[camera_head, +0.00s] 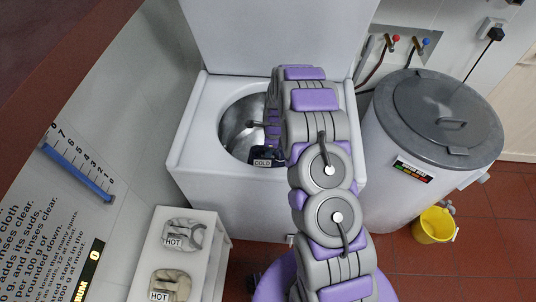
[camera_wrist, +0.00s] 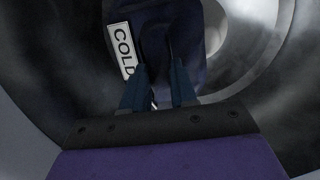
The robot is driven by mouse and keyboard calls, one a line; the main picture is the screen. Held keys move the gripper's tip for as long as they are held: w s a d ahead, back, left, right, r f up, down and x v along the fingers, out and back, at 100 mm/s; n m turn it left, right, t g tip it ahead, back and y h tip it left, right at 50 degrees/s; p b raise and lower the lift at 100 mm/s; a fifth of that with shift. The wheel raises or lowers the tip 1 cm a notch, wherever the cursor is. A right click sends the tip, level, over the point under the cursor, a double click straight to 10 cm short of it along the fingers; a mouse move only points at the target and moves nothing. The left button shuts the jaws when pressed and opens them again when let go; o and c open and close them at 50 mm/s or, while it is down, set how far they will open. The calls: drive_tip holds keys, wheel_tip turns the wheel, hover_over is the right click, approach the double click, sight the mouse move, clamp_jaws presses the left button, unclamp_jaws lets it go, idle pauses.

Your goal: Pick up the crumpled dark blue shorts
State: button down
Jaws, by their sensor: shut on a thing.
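The crumpled dark blue shorts (camera_wrist: 182,22) are inside the metal drum, with a white COLD label (camera_wrist: 123,48) on their left side in the wrist view. My gripper (camera_wrist: 160,88) reaches into the drum and is shut on the shorts, with dark cloth between and beyond its fingers. In the head view the shorts (camera_head: 267,154) show as a small dark patch with the COLD tag at the drum's lower right. My arm hides the right part of the drum, and the fingers are hard to make out there.
The white washer (camera_head: 200,150) surrounds the round drum (camera_head: 236,128), its lid raised behind. Two folded cloths tagged HOT (camera_head: 182,235) (camera_head: 170,285) lie on a white stand at lower left. A grey-lidded white boiler (camera_head: 400,140) and a yellow bucket (camera_head: 434,226) stand at right.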

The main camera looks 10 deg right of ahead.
drive_tip(key=w+d+p, duration=0.1)
drive_tip(key=w+d, duration=0.3)
drive_tip(key=w, duration=0.9)
drive_tip(key=shift+w+d, duration=0.2)
drive_tip(key=shift+r+p, duration=0.15)
drive_tip(key=shift+p, duration=0.15)
wheel_tip(320, 180, up, 20)
drive_tip(key=p, duration=2)
drive_tip(key=shift+r, duration=0.2)
